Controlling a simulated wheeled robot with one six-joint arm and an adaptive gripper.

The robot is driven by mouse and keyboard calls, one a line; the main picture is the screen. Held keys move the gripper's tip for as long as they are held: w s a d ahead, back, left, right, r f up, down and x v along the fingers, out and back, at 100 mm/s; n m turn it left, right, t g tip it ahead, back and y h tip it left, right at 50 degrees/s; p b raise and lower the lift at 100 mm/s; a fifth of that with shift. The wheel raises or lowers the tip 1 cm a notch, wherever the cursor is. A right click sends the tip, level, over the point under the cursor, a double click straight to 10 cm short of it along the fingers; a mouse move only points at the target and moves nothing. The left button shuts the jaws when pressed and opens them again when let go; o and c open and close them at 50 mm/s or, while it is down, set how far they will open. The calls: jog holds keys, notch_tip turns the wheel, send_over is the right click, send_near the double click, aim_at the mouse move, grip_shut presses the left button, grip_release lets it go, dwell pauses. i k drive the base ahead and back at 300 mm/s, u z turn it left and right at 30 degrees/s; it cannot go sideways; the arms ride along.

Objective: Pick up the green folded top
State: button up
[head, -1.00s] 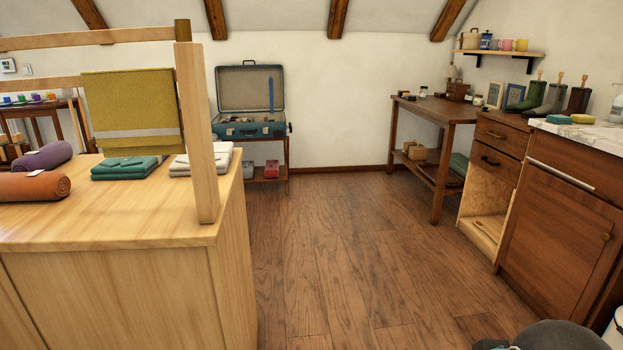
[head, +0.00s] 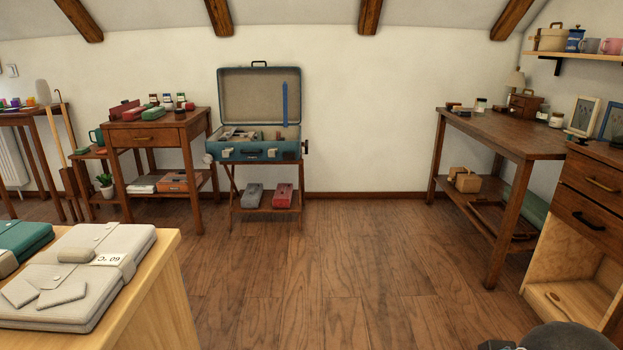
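A teal-green folded cloth (head: 22,238) lies on the light wood counter at the left edge, partly cut off by the frame. I cannot tell for sure that it is the green folded top. A pale grey-white folded piece (head: 95,262) with a "60 °C" label lies beside it, nearer. My gripper does not show; only a dark rounded part of my own body shows at the bottom right.
The light wood counter (head: 150,310) stands at the front left. An open teal suitcase (head: 255,152) rests on a stand by the back wall. A dark wood table (head: 500,135) and drawer cabinet (head: 590,200) stand at the right. The middle floor (head: 340,260) is clear.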

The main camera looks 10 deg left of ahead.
aim_at(154, 113)
jog(key=u, duration=0.4)
jog(key=i, duration=1.85)
jog(key=u, duration=1)
jog(key=i, duration=1.4)
jog(key=u, duration=0.45)
